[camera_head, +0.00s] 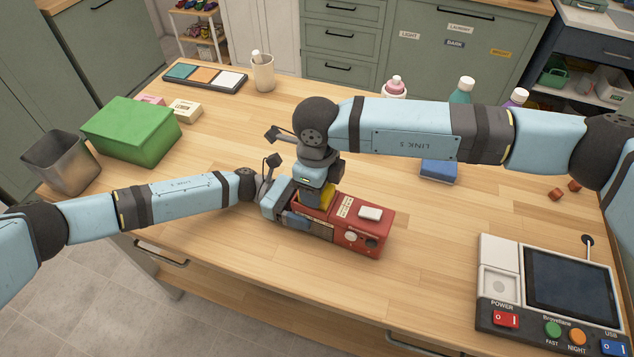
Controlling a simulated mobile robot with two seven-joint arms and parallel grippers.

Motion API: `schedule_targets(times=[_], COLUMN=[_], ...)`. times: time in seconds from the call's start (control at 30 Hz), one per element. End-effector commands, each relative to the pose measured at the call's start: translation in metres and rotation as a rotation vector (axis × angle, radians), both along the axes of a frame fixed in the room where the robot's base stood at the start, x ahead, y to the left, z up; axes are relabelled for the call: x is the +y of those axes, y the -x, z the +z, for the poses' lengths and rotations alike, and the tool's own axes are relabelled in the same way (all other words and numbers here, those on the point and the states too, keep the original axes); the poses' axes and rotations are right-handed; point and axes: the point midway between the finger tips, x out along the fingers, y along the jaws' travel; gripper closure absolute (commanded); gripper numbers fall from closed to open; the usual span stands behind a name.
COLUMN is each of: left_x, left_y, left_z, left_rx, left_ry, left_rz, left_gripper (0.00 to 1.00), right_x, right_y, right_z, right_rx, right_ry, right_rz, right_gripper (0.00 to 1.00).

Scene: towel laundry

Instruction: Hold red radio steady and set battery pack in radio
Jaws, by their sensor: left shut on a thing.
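The red radio (372,237) lies on the wooden table in the middle of the view, with a white block on its top and round dials on its near side. My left gripper (293,218) is shut on the radio's left end. My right gripper (315,202) points down at the radio's left part, right beside my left gripper. A yellow piece (327,202), perhaps the battery pack, shows at the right gripper's fingers, low in or against the radio. My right fingertips are largely hidden, so I cannot tell whether they grip it.
A green box (131,132) and a grey bin (61,163) stand at the left. A control panel (508,317) lies front right. A blue block (438,172) and several bottles are behind my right arm.

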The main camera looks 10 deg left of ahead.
Motion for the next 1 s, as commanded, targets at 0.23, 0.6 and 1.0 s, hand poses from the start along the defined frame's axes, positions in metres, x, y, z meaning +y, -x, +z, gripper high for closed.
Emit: schedule_targets(times=[0.23,0.6,1.0], left_x=[0.0001,0.0,0.0], left_y=[-0.0003,-0.0003,-0.0003], left_z=[0.0004,0.0004,0.0004], left_rx=[0.0,0.0,0.0], left_ry=[0.0,0.0,0.0], left_rz=[0.001,0.001,0.0], left_gripper=[0.7,0.7,0.7], right_x=[0.0001,0.0002,0.0], right_y=[0.0001,0.0001,0.0001], right_z=[-0.0037,-0.0091,-0.0097], right_rx=[0.0,0.0,0.0], right_ry=[0.0,-0.001,0.0], right_rz=[0.0,0.0,0.0], right_gripper=[0.76,0.76,0.18])
